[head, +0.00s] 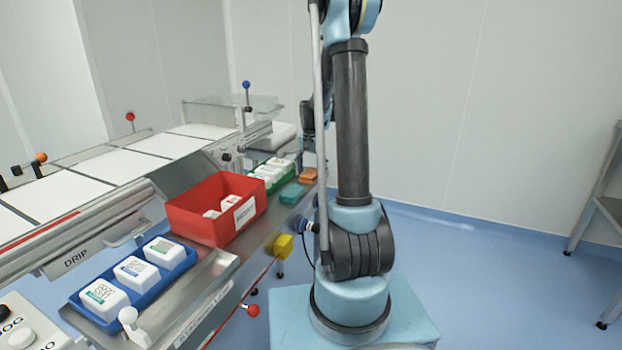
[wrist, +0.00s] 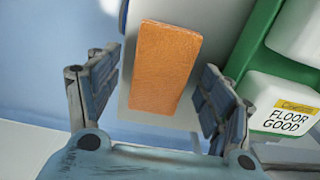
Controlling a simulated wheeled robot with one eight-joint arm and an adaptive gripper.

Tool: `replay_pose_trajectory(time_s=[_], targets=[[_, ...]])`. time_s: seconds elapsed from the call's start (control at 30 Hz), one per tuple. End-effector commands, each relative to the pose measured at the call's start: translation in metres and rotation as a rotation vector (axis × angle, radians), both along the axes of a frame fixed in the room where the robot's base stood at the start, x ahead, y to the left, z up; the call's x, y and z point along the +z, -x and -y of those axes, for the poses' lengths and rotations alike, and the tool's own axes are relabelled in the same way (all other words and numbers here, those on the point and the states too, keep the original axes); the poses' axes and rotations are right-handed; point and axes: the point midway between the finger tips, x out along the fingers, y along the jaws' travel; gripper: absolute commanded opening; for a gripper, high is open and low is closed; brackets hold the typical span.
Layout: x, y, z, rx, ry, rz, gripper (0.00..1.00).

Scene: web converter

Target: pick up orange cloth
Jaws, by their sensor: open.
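The orange cloth (wrist: 163,68) is a flat, folded rectangle lying on a grey metal surface. In the wrist view it lies between the two open fingers of my gripper (wrist: 158,92) and slightly beyond them, with a gap on each side. In the head view the orange cloth (head: 308,176) is small, at the far right end of the steel shelf, partly behind my arm. My gripper is mostly hidden behind my arm there. No contact with the cloth is visible.
A green tray (wrist: 258,45) with white containers is close on the right in the wrist view. On the shelf are a teal cloth (head: 292,192), a red bin (head: 188,220) and a blue tray (head: 160,284). Blue floor lies beyond the shelf edge.

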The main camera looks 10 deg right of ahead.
Motion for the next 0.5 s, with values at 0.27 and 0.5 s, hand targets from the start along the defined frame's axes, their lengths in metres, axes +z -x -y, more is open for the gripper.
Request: replay_pose_trajectory(time_s=[0.27, 0.5], targets=[[-0.0019, 0.0, -0.0001, 0.0, 0.0, 0.0, 0.71], [-0.0018, -0.0001, -0.0001, 0.0, 0.0, 0.0, 0.32]])
